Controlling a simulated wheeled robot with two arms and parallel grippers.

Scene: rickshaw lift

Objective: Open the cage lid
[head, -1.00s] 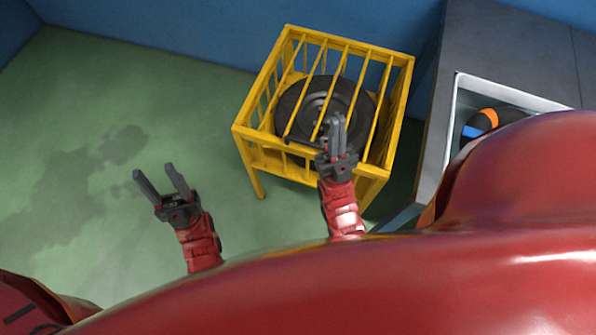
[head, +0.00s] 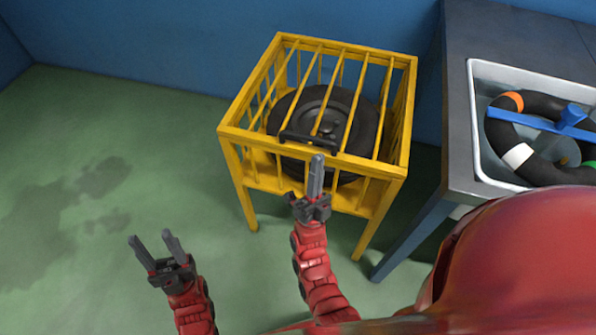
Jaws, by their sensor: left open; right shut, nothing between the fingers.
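The yellow cage (head: 228,133) stands on legs against the blue wall. Its barred lid (head: 374,108) lies flat and closed on top, with a dark handle (head: 309,146) at the front edge. A dark wheel (head: 345,118) lies inside, seen through the bars. My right gripper (head: 317,160) is shut and empty, its fingertips just in front of and below the handle in the picture; I cannot tell whether they touch it. My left gripper (head: 150,240) is open and empty over the floor, left of and in front of the cage.
A grey counter (head: 457,120) with a white sink (head: 480,95) stands to the right of the cage. A black ring with coloured bands (head: 545,108) and a blue tool (head: 572,116) lie in the sink. The green floor (head: 90,150) at left is clear.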

